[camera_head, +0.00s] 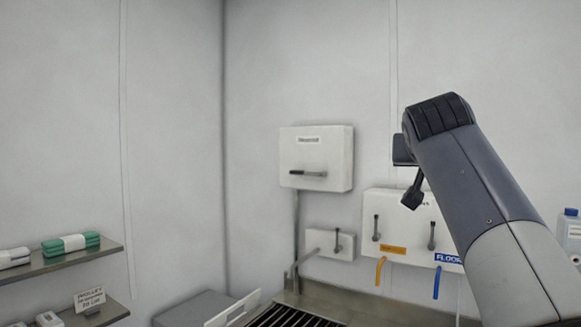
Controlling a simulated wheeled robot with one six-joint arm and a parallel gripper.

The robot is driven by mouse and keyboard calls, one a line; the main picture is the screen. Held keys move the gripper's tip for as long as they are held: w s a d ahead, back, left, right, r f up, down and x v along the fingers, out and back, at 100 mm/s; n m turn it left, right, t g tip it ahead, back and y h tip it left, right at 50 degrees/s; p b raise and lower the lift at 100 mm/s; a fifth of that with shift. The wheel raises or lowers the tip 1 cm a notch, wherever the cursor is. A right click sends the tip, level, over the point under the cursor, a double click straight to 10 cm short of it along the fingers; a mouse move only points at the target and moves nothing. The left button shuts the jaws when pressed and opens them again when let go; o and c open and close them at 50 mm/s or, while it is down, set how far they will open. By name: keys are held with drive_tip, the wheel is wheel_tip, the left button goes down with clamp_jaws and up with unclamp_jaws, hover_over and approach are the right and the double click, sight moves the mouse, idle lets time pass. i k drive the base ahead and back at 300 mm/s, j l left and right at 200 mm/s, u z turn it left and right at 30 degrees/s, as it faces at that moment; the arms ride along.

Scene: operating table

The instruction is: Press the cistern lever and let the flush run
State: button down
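The cistern (340,160) is a white box high on the back wall, with a small unreadable label near its top. Its dark lever (308,173) lies about level across the lower front. My arm reaches up from the lower right. Dark parts at its far end, seemingly my gripper (409,172), show at the arm's left edge, to the right of the cistern and apart from it in the picture. No water flow shows.
Below the cistern are a small white lever box (330,243) and a wider panel (397,232) with levers and orange and blue hoses, partly behind my arm. A metal sink with a dark grate (285,316) stands below. Shelves (60,262) with packs are at left.

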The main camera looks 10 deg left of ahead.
sight(321, 173)
drive_tip(key=i+j, duration=0.25)
drive_tip(key=i+j+z, duration=0.1)
drive_tip(key=i+j, duration=0.15)
drive_tip(key=j, duration=0.25)
drive_tip(key=i+j, duration=0.2)
drive_tip(key=j, duration=0.15)
drive_tip(key=i+j+z, duration=0.1)
drive_tip(key=i+j, duration=0.15)
drive_tip(key=j, duration=0.15)
drive_tip(key=i+j, duration=0.25)
drive_tip(key=j, duration=0.15)
drive_tip(key=i+j+z, duration=0.1)
drive_tip(key=j, duration=0.3)
drive_tip(key=i+j, duration=0.3)
drive_tip(key=j, duration=0.15)
